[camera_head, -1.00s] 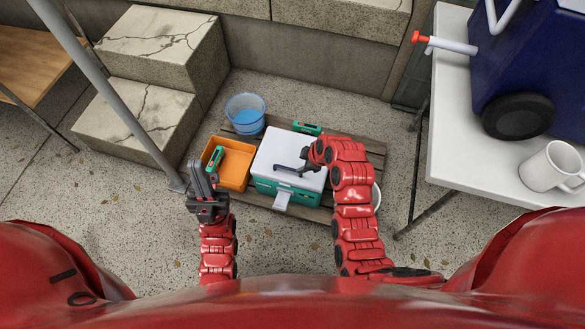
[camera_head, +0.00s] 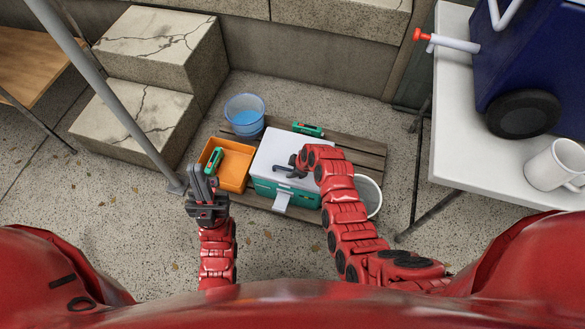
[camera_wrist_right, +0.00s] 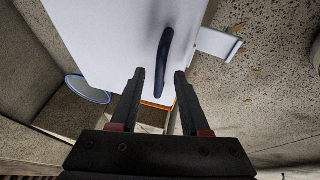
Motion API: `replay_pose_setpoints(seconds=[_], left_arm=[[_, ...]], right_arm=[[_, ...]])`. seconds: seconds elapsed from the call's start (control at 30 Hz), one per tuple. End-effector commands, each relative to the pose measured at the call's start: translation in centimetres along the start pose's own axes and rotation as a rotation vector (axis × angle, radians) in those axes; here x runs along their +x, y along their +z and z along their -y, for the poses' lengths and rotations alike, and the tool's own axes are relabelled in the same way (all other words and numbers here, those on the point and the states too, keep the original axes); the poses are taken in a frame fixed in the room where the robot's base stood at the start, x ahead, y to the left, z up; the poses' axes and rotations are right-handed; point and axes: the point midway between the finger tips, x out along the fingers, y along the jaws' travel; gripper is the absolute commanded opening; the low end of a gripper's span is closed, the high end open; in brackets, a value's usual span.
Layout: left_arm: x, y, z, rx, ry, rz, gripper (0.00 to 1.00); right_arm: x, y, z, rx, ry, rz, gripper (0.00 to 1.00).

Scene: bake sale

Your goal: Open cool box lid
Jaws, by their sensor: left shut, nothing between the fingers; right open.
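The cool box (camera_head: 265,187) has a green-teal body and a white lid (camera_head: 266,160), which lies closed on it. A grey latch (camera_head: 282,200) sticks out at its front. In the right wrist view the white lid (camera_wrist_right: 110,35) carries a dark curved handle (camera_wrist_right: 164,62). My right gripper (camera_head: 277,171) is over the lid. In its wrist view the open fingers (camera_wrist_right: 160,78) point at the handle, whose lower end lies between the fingertips; contact cannot be told. My left gripper (camera_head: 198,172) is shut and empty, left of the box and near the orange tray.
The box stands on a wooden pallet (camera_head: 358,155) with an orange tray (camera_head: 234,171), a blue bucket (camera_head: 245,112), a green item (camera_head: 307,129) and a white bucket (camera_head: 368,196). A white table (camera_head: 452,150) is at right, stone steps (camera_head: 150,105) at left.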

Motion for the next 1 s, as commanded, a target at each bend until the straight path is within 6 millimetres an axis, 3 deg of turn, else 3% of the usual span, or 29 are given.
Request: replay_pose_setpoints(seconds=[0.07,0.3,1.0], left_arm=[[0.01,0.00,0.00,0.000,0.000,0.000,0.00],[0.00,0.00,0.00,0.000,0.000,0.000,0.00],[0.00,0.00,0.00,0.000,0.000,0.000,0.00]], right_arm=[[-0.01,0.00,0.00,0.000,0.000,0.000,0.44],[-0.01,0.00,0.02,0.000,-0.001,0.000,0.01],[-0.02,-0.02,0.01,0.000,-0.001,0.000,0.00]])
